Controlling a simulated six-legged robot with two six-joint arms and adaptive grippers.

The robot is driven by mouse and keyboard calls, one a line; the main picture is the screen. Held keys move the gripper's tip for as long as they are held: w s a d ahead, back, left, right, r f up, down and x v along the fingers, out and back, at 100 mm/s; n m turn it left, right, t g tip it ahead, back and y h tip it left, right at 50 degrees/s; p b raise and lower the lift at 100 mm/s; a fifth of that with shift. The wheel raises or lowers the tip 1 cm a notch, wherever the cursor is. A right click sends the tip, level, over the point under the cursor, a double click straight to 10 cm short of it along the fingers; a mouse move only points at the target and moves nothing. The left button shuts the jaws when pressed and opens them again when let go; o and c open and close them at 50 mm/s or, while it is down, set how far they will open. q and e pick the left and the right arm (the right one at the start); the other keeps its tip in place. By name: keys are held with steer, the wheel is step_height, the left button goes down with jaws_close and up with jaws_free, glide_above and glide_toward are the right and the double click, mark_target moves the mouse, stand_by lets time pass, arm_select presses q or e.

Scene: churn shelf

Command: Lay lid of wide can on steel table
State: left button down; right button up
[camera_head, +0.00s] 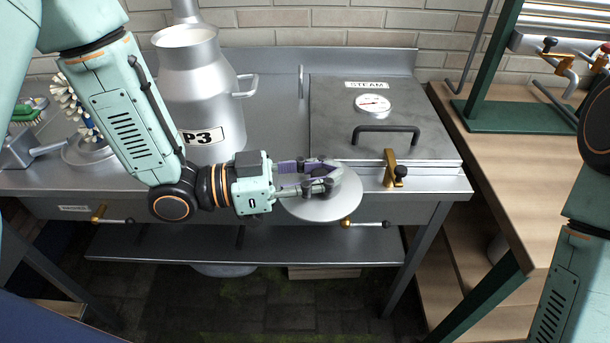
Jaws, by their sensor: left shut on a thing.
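My left gripper (312,178) is shut on the knob of a round grey metal lid (325,208). The lid is in front of the front edge of the steel table (275,130), near the middle of the picture. The gripper's fingers hide most of the knob. A tall metal can marked P3 (190,90) stands on the table behind my left arm, its mouth uncovered. I cannot tell whether it is the wide can. Of my right arm only links show at the right edge; its gripper is out of view.
A steam box (385,115) with gauge, handle and brass latch (393,170) takes the table's right part. Bare steel lies between can and box. Brushes (80,105) stand at the left. A wooden bench (500,180) with a green-framed rack adjoins at the right.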

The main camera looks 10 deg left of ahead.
mark_target(355, 183)
arm_select(q)
steer(key=shift+d+r, duration=0.1)
steer(key=shift+d, duration=0.05)
steer(key=shift+w+d+f+m+g+h, duration=0.2)
steer(key=shift+d+f+m+g+h, duration=0.15)
steer(key=shift+g, duration=0.25)
steer(key=shift+w+d+f+m+g+h, duration=0.1)
steer(key=shift+w+d+f+m+g, duration=0.55)
steer(key=shift+g, duration=0.4)
steer(key=shift+w+d+f+m+g+h, duration=0.15)
steer(key=shift+w+d+f+m+g, duration=0.35)
steer(key=shift+f+m+g, duration=0.4)
steer(key=shift+w+d+f+m+g+h, duration=0.1)
steer(key=shift+w+d+f+m+g, duration=0.5)
steer(key=shift+g, duration=0.55)
steer(key=shift+a, duration=0.1)
steer(key=s+a+f+n+t+y, duration=0.1)
steer(key=s+a+n+t, duration=0.1)
steer(key=a+t, duration=0.3)
steer(key=s+a+n+t+y, duration=0.2)
steer(key=a+n+t, duration=0.3)
steer(key=a, duration=0.6)
steer(key=shift+f+n+t, duration=0.3)
steer(key=shift+f+t, duration=0.1)
steer(key=shift+t, duration=0.2)
